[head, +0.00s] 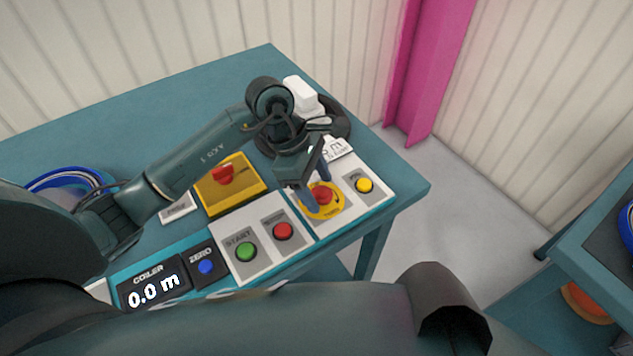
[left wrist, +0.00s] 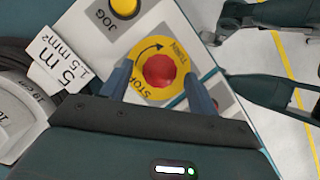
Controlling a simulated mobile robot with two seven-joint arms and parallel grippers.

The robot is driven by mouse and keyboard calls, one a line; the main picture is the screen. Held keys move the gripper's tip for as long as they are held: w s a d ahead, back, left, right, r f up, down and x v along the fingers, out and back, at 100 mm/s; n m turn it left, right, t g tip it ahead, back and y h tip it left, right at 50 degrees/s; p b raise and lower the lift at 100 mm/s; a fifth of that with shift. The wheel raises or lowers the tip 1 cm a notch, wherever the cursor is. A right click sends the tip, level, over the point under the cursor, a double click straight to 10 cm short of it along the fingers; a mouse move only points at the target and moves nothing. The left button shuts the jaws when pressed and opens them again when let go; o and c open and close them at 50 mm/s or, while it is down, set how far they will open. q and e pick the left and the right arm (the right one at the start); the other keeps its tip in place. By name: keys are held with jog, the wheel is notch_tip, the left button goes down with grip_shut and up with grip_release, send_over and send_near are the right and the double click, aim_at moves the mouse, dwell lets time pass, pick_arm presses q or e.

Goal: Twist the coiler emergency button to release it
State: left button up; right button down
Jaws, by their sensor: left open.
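The coiler emergency button (head: 322,194) is a red knob on a round yellow plate, set in a white panel at the right front of the teal console. It also shows in the left wrist view (left wrist: 160,71), where the plate bears a curved arrow and the words TURN and STOP. My left gripper (head: 318,188) is open over the button. In the left wrist view its two blue fingers (left wrist: 158,88) stand one on each side of the yellow plate, with the red knob between them. I cannot tell whether they touch it.
A yellow JOG button (head: 365,185) sits right of the emergency button. A red button (head: 283,231), a green START button (head: 246,252), a blue ZERO button (head: 207,267) and a yellow box with a red switch (head: 223,174) lie to the left. A dark reel with a white tag is behind.

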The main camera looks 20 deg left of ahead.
pick_arm(q)
jog(key=shift+c, duration=0.4)
